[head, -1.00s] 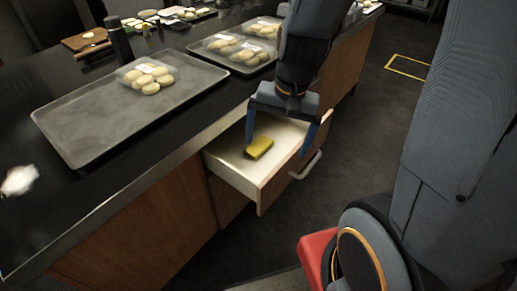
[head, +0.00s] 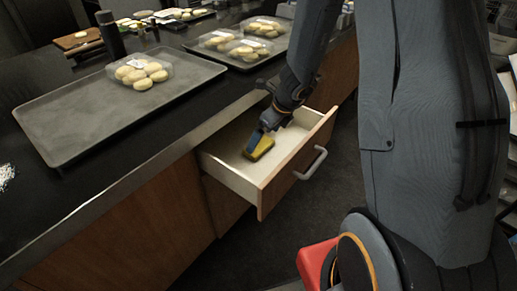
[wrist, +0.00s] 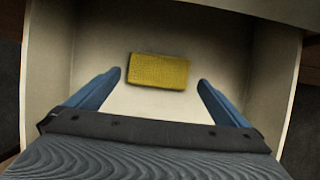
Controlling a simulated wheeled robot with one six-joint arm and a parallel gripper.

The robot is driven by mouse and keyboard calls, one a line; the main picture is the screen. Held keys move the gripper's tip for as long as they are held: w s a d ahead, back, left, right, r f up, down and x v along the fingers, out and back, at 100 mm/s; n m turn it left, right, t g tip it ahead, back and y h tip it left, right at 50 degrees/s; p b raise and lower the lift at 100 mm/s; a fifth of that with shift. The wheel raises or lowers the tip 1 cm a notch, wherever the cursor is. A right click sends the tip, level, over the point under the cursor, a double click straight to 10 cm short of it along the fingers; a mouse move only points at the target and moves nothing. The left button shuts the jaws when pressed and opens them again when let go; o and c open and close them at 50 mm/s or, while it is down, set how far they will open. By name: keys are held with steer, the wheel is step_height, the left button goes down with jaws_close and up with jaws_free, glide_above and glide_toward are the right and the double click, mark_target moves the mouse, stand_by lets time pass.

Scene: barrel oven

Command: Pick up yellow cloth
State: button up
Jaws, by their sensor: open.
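The yellow cloth (head: 259,148) lies folded as a small rectangle on the floor of an open drawer (head: 231,181). In the wrist view the cloth (wrist: 158,71) lies a little beyond the line of my fingertips, centred between them. My gripper (wrist: 160,78) is open and empty, its two blue fingers spread wider than the cloth. In the head view my gripper (head: 262,138) reaches down into the drawer right at the cloth and hides part of it. I cannot tell whether a finger touches it.
The drawer's front panel and handle (head: 311,163) stand out from the wooden counter. On the black countertop are a grey tray (head: 65,135) with packed buns (head: 140,72), more packed trays (head: 248,51) and a dark bottle (head: 110,34). Drawer walls surround my gripper closely.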

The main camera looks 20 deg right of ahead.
mark_target(260, 145)
steer(key=b+x, duration=0.1)
steer(key=x, duration=0.3)
steer(key=shift+f, duration=0.35)
steer(key=c, duration=0.8)
steer(key=shift+r, duration=0.15)
step_height(260, 145, up, 28)
steer(key=p, duration=0.9)
